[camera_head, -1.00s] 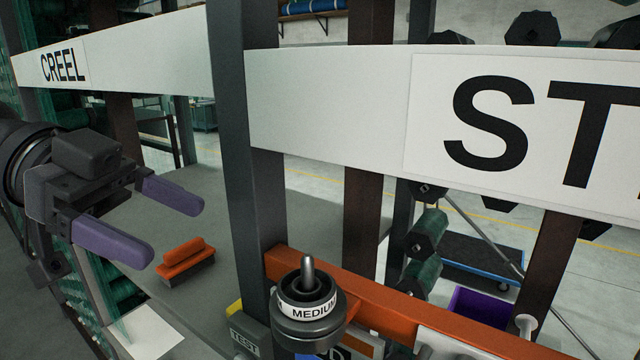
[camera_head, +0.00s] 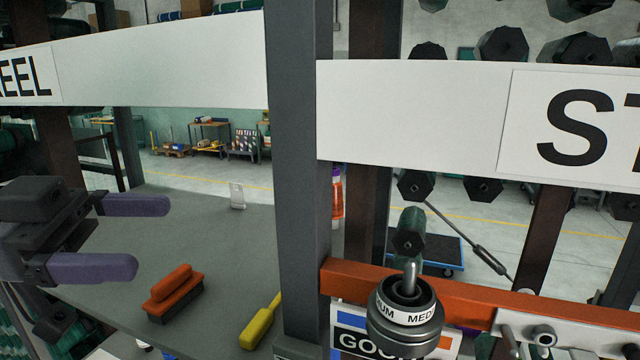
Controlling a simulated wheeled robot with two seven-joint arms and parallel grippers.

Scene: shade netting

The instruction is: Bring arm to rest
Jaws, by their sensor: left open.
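My left gripper (camera_head: 136,236) is at the left edge of the head view. Its two purple fingers point right and are spread apart, with nothing between them. It is above the left part of a grey table (camera_head: 210,245). An orange brush (camera_head: 173,292) with dark bristles lies on the table, to the right of and below the lower finger in the picture, apart from it. My right gripper is not in view.
A dark grey post (camera_head: 298,180) stands in the middle, with white sign boards (camera_head: 410,110) across the top. A dark knob marked MEDIUM (camera_head: 405,312) stands by an orange rail (camera_head: 470,297). A yellow-handled tool (camera_head: 260,322) lies by the post. The table's middle is clear.

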